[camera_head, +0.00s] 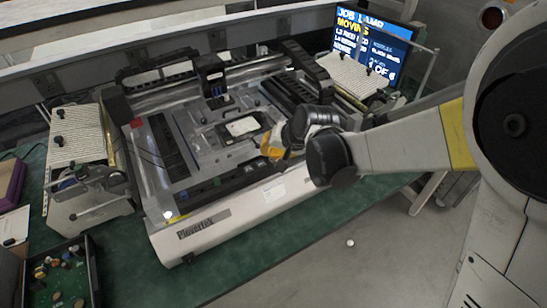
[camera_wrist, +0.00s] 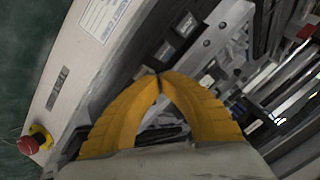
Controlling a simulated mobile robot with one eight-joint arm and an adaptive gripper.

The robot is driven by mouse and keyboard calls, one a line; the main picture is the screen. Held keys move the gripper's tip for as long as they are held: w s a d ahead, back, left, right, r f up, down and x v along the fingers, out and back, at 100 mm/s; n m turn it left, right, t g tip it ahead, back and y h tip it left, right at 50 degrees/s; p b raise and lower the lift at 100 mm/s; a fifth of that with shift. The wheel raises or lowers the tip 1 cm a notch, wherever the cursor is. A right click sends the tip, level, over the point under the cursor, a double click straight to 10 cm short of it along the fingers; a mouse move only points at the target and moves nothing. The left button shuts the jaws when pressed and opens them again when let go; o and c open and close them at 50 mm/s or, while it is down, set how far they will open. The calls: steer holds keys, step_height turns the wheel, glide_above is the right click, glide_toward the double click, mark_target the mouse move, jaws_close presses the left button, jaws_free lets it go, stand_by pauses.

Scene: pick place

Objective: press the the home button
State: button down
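A machine with a pale front casing (camera_head: 225,218) stands on the green bench top. Dark square keys (camera_head: 215,182) sit along its front edge. In the wrist view, two square keys, a nearer one (camera_wrist: 164,51) and a farther one (camera_wrist: 187,25), lie just beyond my fingertips. Their labels are too small to read, so I cannot tell which is the home button. My gripper (camera_head: 270,149) is over the machine's front right part. In the wrist view, its yellow fingers meet at the tips (camera_wrist: 159,76), shut with nothing between them. I cannot tell whether they touch the panel.
A red knob on a yellow base (camera_wrist: 28,146) shows at the wrist view's lower left. A lit monitor (camera_head: 372,48) stands at back right. A ribbed unit (camera_head: 80,135) and a tray of small parts (camera_head: 62,270) are at left. The front green strip (camera_head: 250,230) is clear.

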steer(key=shift+r+p, duration=0.5)
steer(key=shift+r, duration=0.35)
step_height(320, 180, up, 5)
steer(key=p, duration=0.3)
steer(key=shift+p, duration=0.4)
steer(key=s+d+r+h+b, duration=0.1)
steer(key=s+d+r, duration=0.15)
steer(key=d, duration=0.25)
steer(key=s+d+r+t+h, duration=0.1)
steer(key=s+d+r, duration=0.1)
steer(key=s+d, duration=0.25)
steer(key=s+d+r+b, duration=0.1)
steer(key=s+d+r, duration=0.15)
steer(key=d, duration=0.35)
steer(key=s+d+f+h, duration=0.1)
steer(key=s+d+h, duration=0.2)
steer(key=s+d, duration=0.7)
steer(key=shift+s+f+n+t+b, duration=0.3)
steer(key=shift+s+t+b, duration=0.1)
steer(key=shift+s, duration=0.75)
